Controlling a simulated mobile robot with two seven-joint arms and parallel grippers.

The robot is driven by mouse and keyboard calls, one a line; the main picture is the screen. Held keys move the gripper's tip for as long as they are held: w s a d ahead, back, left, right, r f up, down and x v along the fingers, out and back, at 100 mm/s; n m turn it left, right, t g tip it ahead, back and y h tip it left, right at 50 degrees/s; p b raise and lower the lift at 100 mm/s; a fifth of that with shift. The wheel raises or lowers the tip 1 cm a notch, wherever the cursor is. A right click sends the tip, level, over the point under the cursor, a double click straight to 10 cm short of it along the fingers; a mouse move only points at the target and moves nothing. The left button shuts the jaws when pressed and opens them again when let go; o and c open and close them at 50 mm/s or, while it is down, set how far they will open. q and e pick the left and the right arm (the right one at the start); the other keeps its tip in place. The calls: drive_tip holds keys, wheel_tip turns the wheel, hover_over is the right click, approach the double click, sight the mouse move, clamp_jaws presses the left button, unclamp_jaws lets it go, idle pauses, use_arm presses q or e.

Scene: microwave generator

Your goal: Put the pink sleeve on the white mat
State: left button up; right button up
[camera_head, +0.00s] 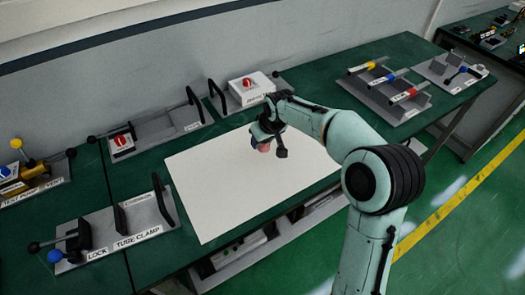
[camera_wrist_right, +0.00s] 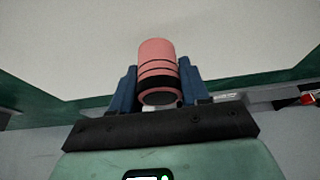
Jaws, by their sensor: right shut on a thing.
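The pink sleeve (camera_wrist_right: 157,60) is a pink cylinder with dark rings, held between the blue fingers of my right gripper (camera_wrist_right: 158,88) in the wrist view. In the head view, a bit of the pink sleeve (camera_head: 264,147) shows below my right gripper (camera_head: 266,138), over the white mat (camera_head: 215,190). The gripper hides most of the sleeve there, and I cannot tell whether it touches the mat. The mat also fills the background of the wrist view (camera_wrist_right: 240,40). My left gripper is not in view.
A tube clamp fixture (camera_head: 120,228) stands left of the mat. A white box with a red knob (camera_head: 249,87) and a fixture with a red knob (camera_head: 150,132) stand behind it. A rack with coloured handles (camera_head: 388,90) is at the right. Much of the mat is bare.

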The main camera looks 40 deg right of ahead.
sight(263, 148)
drive_tip(key=shift+f, duration=2.45)
drive_tip(key=shift+f, duration=0.1)
drive_tip(key=o, duration=1.1)
drive_tip(key=shift+b, duration=0.3)
drive_tip(key=shift+r, duration=0.5)
drive_tip(key=v, duration=1.1)
drive_tip(key=shift+s, duration=0.2)
